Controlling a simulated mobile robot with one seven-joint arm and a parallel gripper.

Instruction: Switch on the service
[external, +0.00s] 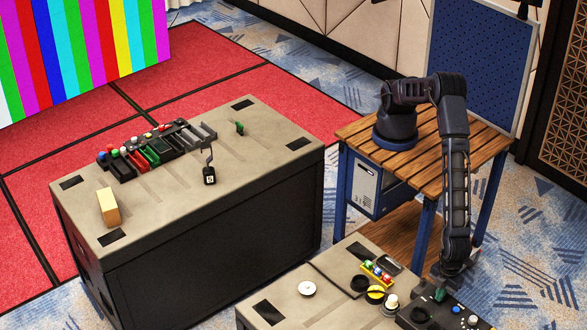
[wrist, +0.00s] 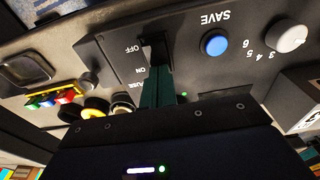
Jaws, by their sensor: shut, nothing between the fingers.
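The dark control panel (wrist: 115,50) shows upside down in the wrist view, with OFF, ON and SAVE labels. A black switch (wrist: 153,44) sits beside the OFF label; its lower part is hidden behind my fingers, so I cannot tell its exact setting. My gripper (wrist: 157,72) is shut and empty, its green fingers at or just in front of the switch, beside the ON label. I cannot tell whether they touch it. In the external view my gripper (external: 440,294) is low over the panel (external: 458,316) at the bottom right.
A blue button (wrist: 215,44) and a white numbered knob (wrist: 290,38) are on the panel. Black and yellow round parts (wrist: 97,105) and a yellow tray of coloured buttons (wrist: 48,98) lie beside it. A larger grey console (external: 165,235) stands at left.

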